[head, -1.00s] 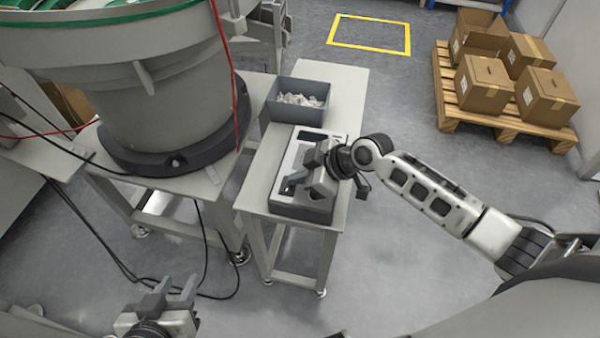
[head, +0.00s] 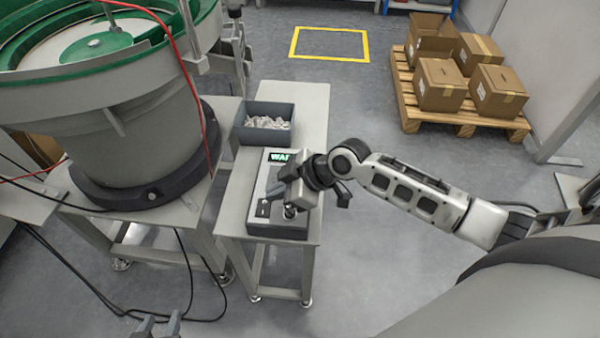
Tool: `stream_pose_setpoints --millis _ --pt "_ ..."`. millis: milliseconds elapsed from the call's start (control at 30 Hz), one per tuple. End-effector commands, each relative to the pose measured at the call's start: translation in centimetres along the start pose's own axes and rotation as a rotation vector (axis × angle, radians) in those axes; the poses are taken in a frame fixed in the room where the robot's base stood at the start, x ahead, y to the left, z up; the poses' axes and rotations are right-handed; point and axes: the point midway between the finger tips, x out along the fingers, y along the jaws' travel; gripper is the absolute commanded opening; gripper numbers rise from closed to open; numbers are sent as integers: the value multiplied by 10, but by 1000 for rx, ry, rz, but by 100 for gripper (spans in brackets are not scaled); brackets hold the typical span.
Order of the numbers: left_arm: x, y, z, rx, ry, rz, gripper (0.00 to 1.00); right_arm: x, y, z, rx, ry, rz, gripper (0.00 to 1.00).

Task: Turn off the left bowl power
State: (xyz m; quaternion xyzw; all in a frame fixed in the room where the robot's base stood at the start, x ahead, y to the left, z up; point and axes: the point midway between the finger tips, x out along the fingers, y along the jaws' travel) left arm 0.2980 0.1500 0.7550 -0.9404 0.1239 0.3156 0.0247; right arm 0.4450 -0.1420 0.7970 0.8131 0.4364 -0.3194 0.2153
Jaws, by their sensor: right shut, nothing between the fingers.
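The left bowl feeder (head: 140,130) is a large grey drum with a green-lined bowl at the upper left. Beside it, a control box (head: 276,230) lies on a narrow grey table. Its small display (head: 280,156) is lit green, with text starting "WAI"; the rest is hidden by my arm. My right gripper (head: 280,193) is shut and empty, just over the lower half of the box, hiding part of its face. A small dark control (head: 263,208) shows left of it; I cannot tell whether they touch. My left gripper (head: 159,326) is open and empty at the bottom edge, mostly out of frame.
A grey bin (head: 265,135) of small pale parts stands behind the box on the narrow table (head: 300,100). Dark and red cables hang around the feeder. A pallet (head: 465,118) with cardboard boxes stands at the back right. The floor right of the table is clear.

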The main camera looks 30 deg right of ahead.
Motion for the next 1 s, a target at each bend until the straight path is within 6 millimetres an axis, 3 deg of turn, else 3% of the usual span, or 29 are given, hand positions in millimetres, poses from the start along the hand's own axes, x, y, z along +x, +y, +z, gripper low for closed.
stream_pose_setpoints --millis 200,400,833,1000 --pt "2 1 2 -5 1 1 36 -46 -3 4 -2 -5 -2 0" --pt "2 1 2 -6 2 1 36 -69 -4 4 1 -2 -3 0" --pt "2 1 2 -7 3 1 36 -74 -4 3 2 0 -2 0" --pt "11 1 11 -10 7 4 36 -77 4 11 -4 4 31 0"
